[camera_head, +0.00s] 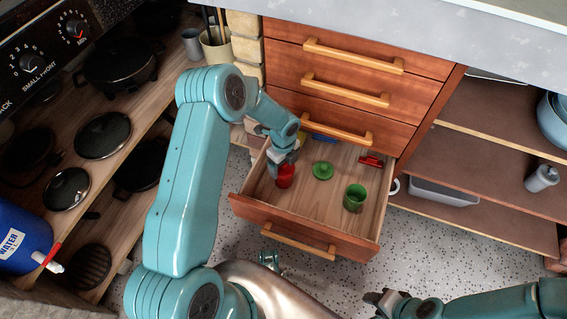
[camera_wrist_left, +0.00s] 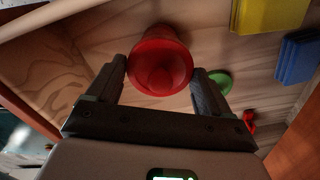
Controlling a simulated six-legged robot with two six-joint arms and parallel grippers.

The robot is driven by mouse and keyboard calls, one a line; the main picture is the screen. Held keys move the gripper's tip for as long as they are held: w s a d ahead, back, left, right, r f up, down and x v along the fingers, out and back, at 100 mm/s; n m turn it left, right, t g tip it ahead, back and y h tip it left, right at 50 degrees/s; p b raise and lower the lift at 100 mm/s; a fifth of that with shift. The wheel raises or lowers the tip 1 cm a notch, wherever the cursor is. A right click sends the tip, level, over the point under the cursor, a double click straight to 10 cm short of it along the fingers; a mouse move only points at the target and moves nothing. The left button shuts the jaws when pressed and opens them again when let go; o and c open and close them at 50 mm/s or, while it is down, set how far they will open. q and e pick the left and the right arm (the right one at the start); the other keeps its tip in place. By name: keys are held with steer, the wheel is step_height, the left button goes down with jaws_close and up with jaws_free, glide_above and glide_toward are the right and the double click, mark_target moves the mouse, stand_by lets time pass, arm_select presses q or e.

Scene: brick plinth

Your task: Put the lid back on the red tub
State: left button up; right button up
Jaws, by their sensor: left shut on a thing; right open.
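The red tub (camera_head: 285,176) stands in the open drawer, under my left gripper (camera_head: 284,158). In the left wrist view, a round red lid with a central knob (camera_wrist_left: 158,78) sits between the fingers of my left gripper (camera_wrist_left: 160,85), which is shut on it. The red body shows directly behind the lid; I cannot tell whether the lid is fully seated. A green lid (camera_head: 322,170) with a knob lies to the right, and an open green tub (camera_head: 354,198) stands further right. My right gripper (camera_head: 388,302) is open and empty, low outside the drawer.
The drawer (camera_head: 310,210) also holds a small red item (camera_head: 371,161), a blue block (camera_wrist_left: 299,57) and a yellow block (camera_wrist_left: 268,14) near its back. Closed drawers (camera_head: 350,75) rise behind. Shelves with pans stand left, and open shelves (camera_head: 475,170) right.

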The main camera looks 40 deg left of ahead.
stand_by(0.4)
arm_select(q)
steer(key=o, duration=0.9)
steer(key=shift+r+p, duration=2.7)
steer(key=shift+r, duration=0.8)
jaws_close()
